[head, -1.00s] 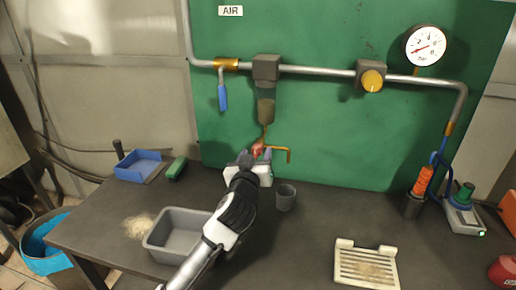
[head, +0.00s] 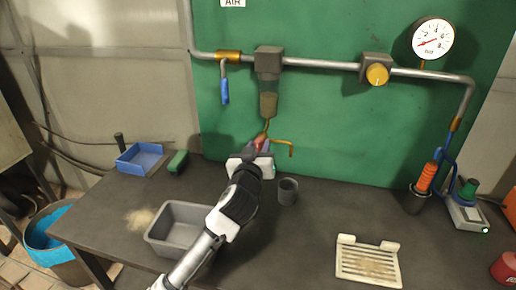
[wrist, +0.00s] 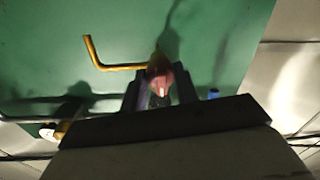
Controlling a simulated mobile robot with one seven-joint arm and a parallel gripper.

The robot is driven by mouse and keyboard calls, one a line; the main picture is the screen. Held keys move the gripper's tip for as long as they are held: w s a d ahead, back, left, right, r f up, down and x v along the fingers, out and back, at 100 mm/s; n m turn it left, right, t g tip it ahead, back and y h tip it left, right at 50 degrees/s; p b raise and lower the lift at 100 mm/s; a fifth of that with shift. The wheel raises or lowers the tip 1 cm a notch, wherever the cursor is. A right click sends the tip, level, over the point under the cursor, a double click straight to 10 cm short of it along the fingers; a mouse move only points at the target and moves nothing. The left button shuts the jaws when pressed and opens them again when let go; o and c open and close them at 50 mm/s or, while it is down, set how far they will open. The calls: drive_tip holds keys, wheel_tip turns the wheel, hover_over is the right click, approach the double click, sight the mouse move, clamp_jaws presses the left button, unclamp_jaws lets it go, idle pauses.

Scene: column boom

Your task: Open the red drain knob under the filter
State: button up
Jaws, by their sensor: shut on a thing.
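The filter (head: 268,74) hangs from the pipe on the green panel, with a cloudy brownish bowl (head: 268,104) below it. Under the bowl is the red drain knob (head: 261,143), mostly hidden by my gripper in the head view. In the wrist view the knob (wrist: 158,80) sits between the two fingers. A brass drain tube (head: 281,142) runs to the right of it and bends down at its end. My gripper (head: 257,146) reaches up from below and is shut on the red knob. The wrist view also shows my gripper (wrist: 160,92) with a finger on each side.
A grey cup (head: 288,191) stands on the bench below the drain tube's end. A grey tray (head: 182,230) is by my arm. A blue-handled valve (head: 225,90) hangs left of the filter; a yellow regulator knob (head: 377,75) is to the right.

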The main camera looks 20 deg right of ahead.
drive_tip(key=shift+f+b, duration=0.1)
drive_tip(key=shift+b, duration=0.2)
drive_tip(key=m+b, duration=0.3)
drive_tip(key=shift+f, duration=0.2)
drive_tip(key=m+b, duration=0.5)
drive_tip(key=shift+m+h, duration=0.3)
drive_tip(key=m+b, duration=0.4)
drive_tip(key=m, duration=0.1)
drive_tip(key=shift+a+r+m, duration=0.1)
drive_tip(key=shift+m, duration=0.2)
drive_tip(key=shift+r+m+h+b, duration=0.15)
drive_tip(key=shift+m+b, duration=0.4)
drive_tip(key=shift+m, duration=0.55)
drive_tip(key=shift+m+h+b, duration=0.15)
drive_tip(key=shift+m+b, duration=0.35)
drive_tip(key=shift+m, duration=0.6)
drive_tip(key=o, duration=1)
drive_tip(key=shift+w, duration=0.1)
